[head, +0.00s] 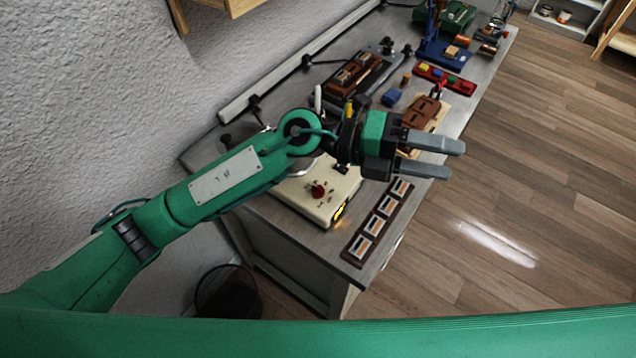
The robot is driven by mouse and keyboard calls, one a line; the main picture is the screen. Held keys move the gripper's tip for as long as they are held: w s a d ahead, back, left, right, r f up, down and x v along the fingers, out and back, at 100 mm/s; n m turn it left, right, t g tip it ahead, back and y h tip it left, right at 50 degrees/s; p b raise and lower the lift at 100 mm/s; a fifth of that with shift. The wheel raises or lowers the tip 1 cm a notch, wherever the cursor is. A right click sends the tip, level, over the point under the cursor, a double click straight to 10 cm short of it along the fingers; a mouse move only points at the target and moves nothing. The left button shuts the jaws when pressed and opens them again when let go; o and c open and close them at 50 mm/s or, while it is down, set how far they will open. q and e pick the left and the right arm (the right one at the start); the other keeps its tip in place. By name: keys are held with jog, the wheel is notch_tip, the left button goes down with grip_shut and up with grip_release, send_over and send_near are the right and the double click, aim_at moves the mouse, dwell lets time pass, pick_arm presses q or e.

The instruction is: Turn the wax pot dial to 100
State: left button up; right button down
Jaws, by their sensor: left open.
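The wax pot (293,197) is a cream box at the near end of the workbench, partly hidden under my left arm. Its red dial (319,191) sits on the top face toward the near right. A small orange-lit display (340,211) glows on its right side; I cannot read a number on it or the dial setting. My left gripper (445,158) is open and empty, with its two grey fingers apart. It is above and to the right of the dial, past the bench edge in the picture, and touches nothing visible. My right gripper is not in view.
A dark strip with several pale slots (378,221) lies along the bench's near right edge. Brown wooden blocks (421,112), a blue block (392,96) and a red tray (444,79) lie farther along. A dark wire bin (228,293) stands on the floor. The floor at right is clear.

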pick_arm(q)
notch_tip(320, 180, down, 7)
jog(key=a+m+y, duration=0.1)
jog(key=m+y, duration=0.2)
jog(key=y, duration=0.3)
jog(key=n+t+y, duration=0.1)
jog(key=t+y, duration=0.5)
jog(key=y, duration=0.6)
send_over(318, 187)
notch_tip(318, 187, down, 7)
notch_tip(318, 187, down, 12)
jog(key=p, duration=0.5)
jog(key=shift+r, duration=0.15)
jog(key=shift+f, duration=0.7)
